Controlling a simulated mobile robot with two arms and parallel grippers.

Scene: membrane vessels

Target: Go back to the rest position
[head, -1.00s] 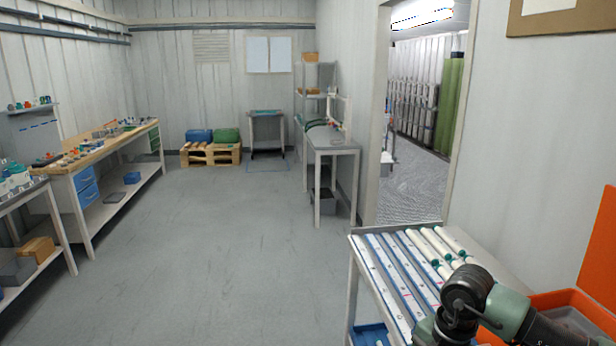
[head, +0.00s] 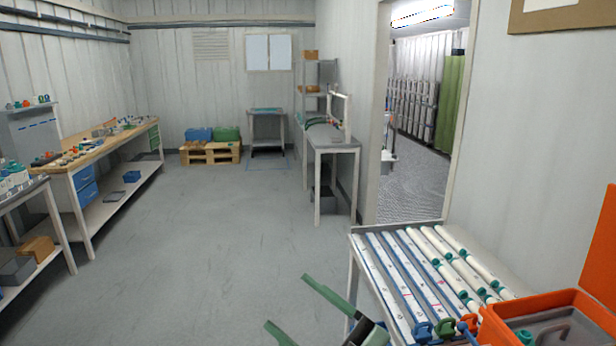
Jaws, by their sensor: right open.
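My right gripper (head: 287,302) shows at the bottom of the head view, left of the tube rack table. Its two green-tipped fingers are spread wide apart with nothing between them. It appears over the floor, clear of the table. Most of the right arm behind it is out of frame. My left gripper and left arm are not in view.
A table (head: 349,258) at the lower right carries several long white tubes (head: 455,277) with green collars. Blue and green clamps (head: 423,331) sit at its near end. An open orange case (head: 560,305) stands at right. The central floor (head: 210,245) is clear.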

